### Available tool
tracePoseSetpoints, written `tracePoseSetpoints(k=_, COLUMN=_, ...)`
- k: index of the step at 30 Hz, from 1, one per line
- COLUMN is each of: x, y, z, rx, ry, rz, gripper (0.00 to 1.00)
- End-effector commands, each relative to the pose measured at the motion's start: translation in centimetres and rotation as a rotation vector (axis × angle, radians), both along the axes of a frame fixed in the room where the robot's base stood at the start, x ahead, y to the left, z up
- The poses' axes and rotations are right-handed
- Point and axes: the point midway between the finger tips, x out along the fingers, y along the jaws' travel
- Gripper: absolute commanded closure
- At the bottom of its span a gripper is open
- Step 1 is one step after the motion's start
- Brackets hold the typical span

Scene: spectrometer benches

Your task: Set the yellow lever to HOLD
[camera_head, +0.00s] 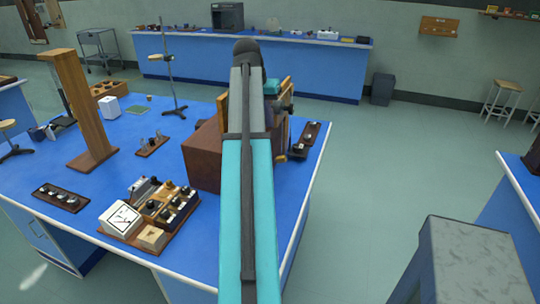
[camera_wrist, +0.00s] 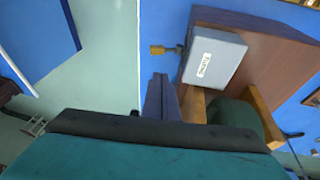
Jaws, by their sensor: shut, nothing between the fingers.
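In the wrist view, a small yellow piece (camera_wrist: 159,50), which looks like the lever, sticks out on a short stem from the side of a grey block (camera_wrist: 214,58). The block has a white label whose text I cannot read, and it is fixed to a brown box (camera_wrist: 262,40). My gripper (camera_wrist: 160,78) is shut and empty, with its fingertips a little below the yellow piece in the picture and apart from it. In the head view the brown box (camera_head: 203,158) stands on the blue bench, partly hidden by my arm, which also hides the gripper and lever.
The blue bench (camera_head: 130,190) also bears a wooden post (camera_head: 80,110), a meter and switch board (camera_head: 150,212), and a retort stand (camera_head: 168,75). Wooden brackets (camera_wrist: 258,115) and a green round part (camera_wrist: 232,118) sit beside the grey block. Open floor (camera_head: 380,180) lies right of the bench.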

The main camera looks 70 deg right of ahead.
Motion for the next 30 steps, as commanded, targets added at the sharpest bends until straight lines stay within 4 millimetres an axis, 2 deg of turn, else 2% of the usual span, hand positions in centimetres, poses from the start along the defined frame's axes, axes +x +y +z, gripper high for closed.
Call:
tracePoseSetpoints(k=17, x=0.5, y=0.2, z=-0.5, rx=0.0, ry=0.0, rz=0.008, gripper=1.0)
tracePoseSetpoints(k=23, x=0.4, y=0.0, z=-1.5, rx=0.002, ry=0.0, rz=0.008, gripper=1.0)
tracePoseSetpoints(k=30, x=0.1, y=-0.7, z=-3.7, rx=0.001, ry=0.0, rz=0.008, gripper=1.0)
